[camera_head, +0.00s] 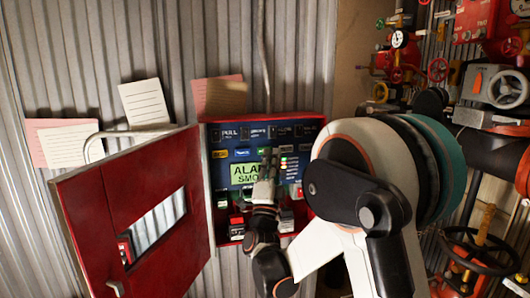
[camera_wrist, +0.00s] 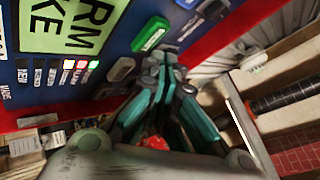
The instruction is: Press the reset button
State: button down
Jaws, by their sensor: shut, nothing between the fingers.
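The alarm panel (camera_head: 225,153) is a red box with a blue face and a lit green display (camera_head: 245,173) that reads like "ALARM SMOKE". My gripper (camera_head: 268,163) is in front of the blue face, just right of the display, and hides part of it. In the wrist view, my gripper (camera_wrist: 158,62) has its teal fingers closed together, with the tips close to the face. A green button (camera_wrist: 150,36) lies just beyond the tips, and a grey oval button (camera_wrist: 122,70) lies left of them. I cannot read which is the reset button, nor tell whether the tips touch anything.
The panel's red door (camera_head: 90,225) hangs open at left. Paper notes (camera_head: 145,102) are on the corrugated wall. Red valves and gauges (camera_head: 400,40), pipes and a handwheel (camera_head: 508,89) crowd the right side. Indicator lights (camera_wrist: 82,65) glow on the panel.

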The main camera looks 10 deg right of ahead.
dwell(0.4)
jog(key=shift+w, duration=0.45)
jog(key=shift+w, duration=0.5)
dwell(0.7)
jog(key=shift+s, duration=0.95)
jog(key=shift+s+b, duration=0.1)
jog(key=shift+b, duration=0.2)
jog(key=s, duration=0.4)
jog(key=shift+s, duration=0.4)
dwell(0.3)
